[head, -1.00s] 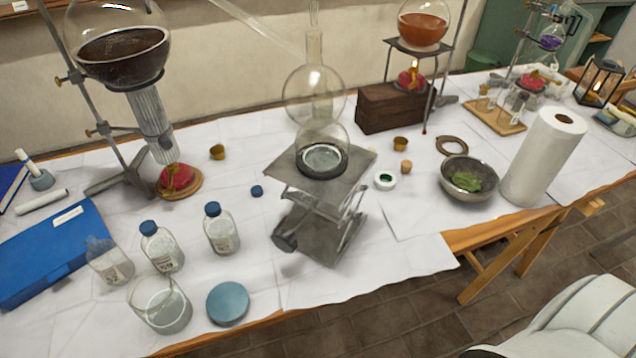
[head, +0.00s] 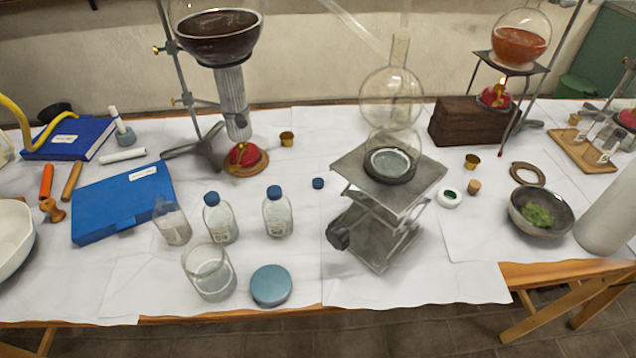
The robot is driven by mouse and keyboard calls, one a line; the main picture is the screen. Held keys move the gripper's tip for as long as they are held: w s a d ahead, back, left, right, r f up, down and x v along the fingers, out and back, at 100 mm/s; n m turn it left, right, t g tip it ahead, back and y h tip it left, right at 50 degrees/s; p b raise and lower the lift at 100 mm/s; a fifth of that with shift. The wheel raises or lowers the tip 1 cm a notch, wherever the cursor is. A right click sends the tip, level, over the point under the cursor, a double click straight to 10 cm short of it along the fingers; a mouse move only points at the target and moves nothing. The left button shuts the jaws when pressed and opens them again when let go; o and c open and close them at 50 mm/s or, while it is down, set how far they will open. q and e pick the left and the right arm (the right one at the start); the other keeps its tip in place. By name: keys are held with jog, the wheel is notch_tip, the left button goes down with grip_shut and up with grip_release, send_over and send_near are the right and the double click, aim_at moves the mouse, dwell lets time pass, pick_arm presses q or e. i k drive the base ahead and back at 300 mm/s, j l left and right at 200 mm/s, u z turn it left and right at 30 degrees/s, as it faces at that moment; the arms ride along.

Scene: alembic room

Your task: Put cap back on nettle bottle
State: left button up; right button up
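Three small clear glass bottles stand upright on the white-papered table, left of centre. The left one (head: 173,224) has no cap on its neck. The middle bottle (head: 221,222) and the right bottle (head: 277,215) each wear a blue cap. Their labels are too small to read, so I cannot tell from the print which is nettle. A loose small blue cap (head: 318,183) lies on the paper, behind and to the right of the bottles and left of the lab jack. Neither of my grippers is in view.
A glass beaker (head: 209,275) and a round blue-grey lid (head: 270,286) stand in front of the bottles. A blue box (head: 122,203) lies left. A lab jack (head: 390,172) carries a flask right of the cap. A red burner (head: 243,157) stands behind.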

aim_at(168, 216)
jog(key=i+l, duration=0.15)
jog(key=l, duration=0.2)
jog(key=i+l, duration=0.1)
jog(key=l, duration=0.25)
jog(key=i+l, duration=0.15)
jog(key=l, duration=0.2)
jog(key=i+l, duration=0.1)
jog(key=l, duration=0.25)
jog(key=u, duration=1.8)
